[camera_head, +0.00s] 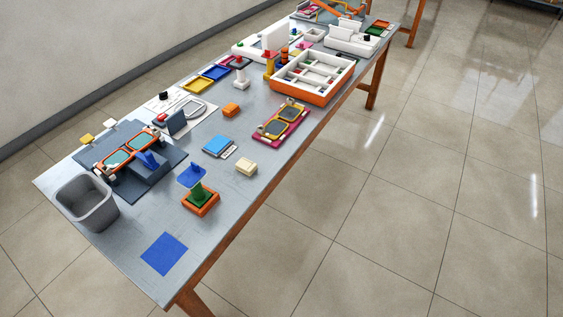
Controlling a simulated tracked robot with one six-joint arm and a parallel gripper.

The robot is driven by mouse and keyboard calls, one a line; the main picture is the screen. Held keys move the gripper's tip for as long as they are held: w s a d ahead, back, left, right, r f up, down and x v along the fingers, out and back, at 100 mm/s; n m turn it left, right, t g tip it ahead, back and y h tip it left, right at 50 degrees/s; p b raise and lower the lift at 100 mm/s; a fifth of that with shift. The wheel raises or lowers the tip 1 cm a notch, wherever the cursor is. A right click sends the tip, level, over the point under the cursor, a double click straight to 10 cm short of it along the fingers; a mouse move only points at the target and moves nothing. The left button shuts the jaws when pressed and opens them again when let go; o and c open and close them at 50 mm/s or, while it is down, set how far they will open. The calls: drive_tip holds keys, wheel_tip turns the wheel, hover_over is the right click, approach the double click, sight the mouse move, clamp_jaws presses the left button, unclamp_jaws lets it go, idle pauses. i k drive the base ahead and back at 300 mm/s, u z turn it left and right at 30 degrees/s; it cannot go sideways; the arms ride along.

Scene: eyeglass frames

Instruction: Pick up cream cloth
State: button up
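A small cream block-like folded item (246,166), which looks like the cream cloth, lies on the grey table (215,240) near its front right edge. It sits right of a blue pad on a white sheet (219,146) and apart from it. It is uncovered and nothing touches it from above. My gripper does not show in the head camera view.
An orange tray with a green-handled piece (200,198) stands just below the cream item. A magenta tray with eyeglass frames (282,122) is above right. A grey bin (86,202) stands at the left. A flat blue square (164,254) lies near the near corner.

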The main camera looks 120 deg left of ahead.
sight(246, 167)
drive_tip(key=z, duration=2.75)
drive_tip(key=k, duration=2.6)
